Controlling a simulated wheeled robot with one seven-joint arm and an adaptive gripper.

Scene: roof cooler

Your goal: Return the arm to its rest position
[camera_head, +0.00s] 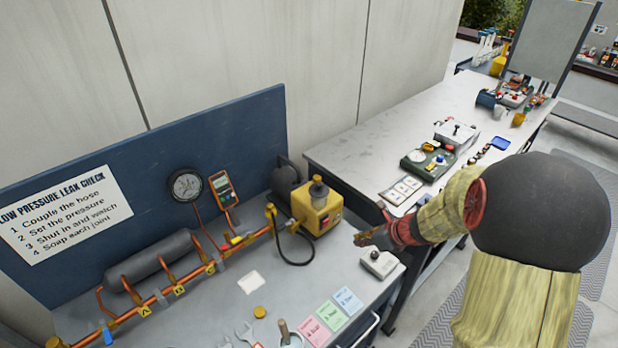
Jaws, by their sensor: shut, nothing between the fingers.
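My arm comes in from the right with a large dark round joint and yellow-tan links. It reaches left over the gap between the two benches. My gripper (368,237) is at its end, small and dark in this view. It is shut and empty, and it points left above the right end of the near bench (225,315). I cannot tell the height of the gripper above the bench.
A yellow pump unit (318,207) with a black hose stands left of the gripper. A copper pipe (190,283), a gauge (186,185) and a blue backboard (150,170) are farther left. The far bench (350,150) carries a green device (428,162) and cards.

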